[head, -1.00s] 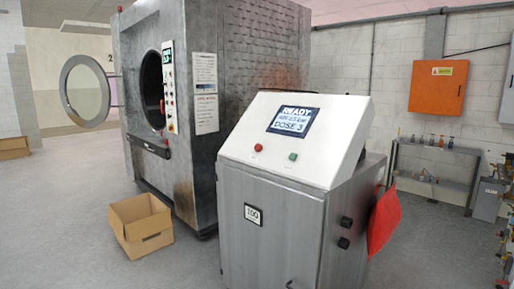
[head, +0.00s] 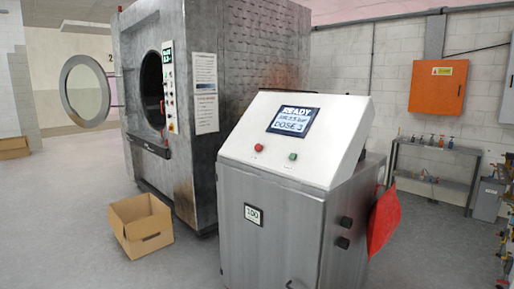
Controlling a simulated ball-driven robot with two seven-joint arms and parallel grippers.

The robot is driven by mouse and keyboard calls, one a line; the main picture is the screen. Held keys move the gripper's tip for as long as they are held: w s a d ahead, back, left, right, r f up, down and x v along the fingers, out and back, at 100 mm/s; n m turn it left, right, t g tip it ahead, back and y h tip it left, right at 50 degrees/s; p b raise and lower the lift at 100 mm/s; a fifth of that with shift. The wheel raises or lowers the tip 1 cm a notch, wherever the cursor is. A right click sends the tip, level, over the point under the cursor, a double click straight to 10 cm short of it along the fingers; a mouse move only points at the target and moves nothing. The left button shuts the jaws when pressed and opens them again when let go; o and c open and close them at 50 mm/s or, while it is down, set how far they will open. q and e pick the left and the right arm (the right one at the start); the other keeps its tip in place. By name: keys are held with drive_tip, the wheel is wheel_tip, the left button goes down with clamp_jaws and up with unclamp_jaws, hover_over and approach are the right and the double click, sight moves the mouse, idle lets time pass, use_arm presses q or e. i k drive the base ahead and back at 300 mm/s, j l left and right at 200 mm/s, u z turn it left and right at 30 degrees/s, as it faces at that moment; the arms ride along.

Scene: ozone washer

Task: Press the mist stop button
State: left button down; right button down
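A steel cabinet (head: 268,231) with a sloped white console (head: 327,139) stands in the centre foreground of the head view. The console face has a red button (head: 258,148) on the left and a green button (head: 292,157) on the right. Above them a lit screen (head: 292,121) reads READY and DOSE with a number; its middle line is blurred. No label for mist stop is legible on either button. The washer's narrow panel (head: 169,87) also carries several small buttons, too small to read. Neither of my grippers is in view.
The large steel washer (head: 247,81) stands behind, its round door (head: 85,91) swung open to the left. An open cardboard box (head: 142,225) lies on the floor left of the cabinet. A red sheet (head: 383,220) hangs at the cabinet's right side.

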sight(258, 147)
drive_tip(key=i+j+z, duration=0.1)
drive_tip(key=i+j, duration=0.2)
drive_tip(key=i+j+z, duration=0.15)
drive_tip(key=i+j, duration=0.15)
drive_tip(key=i+j+z, duration=0.1)
drive_tip(key=i+j, duration=0.3)
drive_tip(key=i+j+z, duration=0.15)
drive_tip(key=i+j, duration=0.2)
drive_tip(key=i+j+z, duration=0.1)
drive_tip(key=i+j, duration=0.2)
drive_tip(key=j, duration=0.15)
drive_tip(key=i+j+z, duration=0.1)
drive_tip(key=i+j, duration=0.15)
drive_tip(key=j, duration=0.2)
drive_tip(key=i+j+z, duration=0.15)
drive_tip(key=j, duration=0.3)
drive_tip(key=i+j+z, duration=0.1)
drive_tip(key=i+j, duration=0.25)
drive_tip(key=j, duration=0.15)
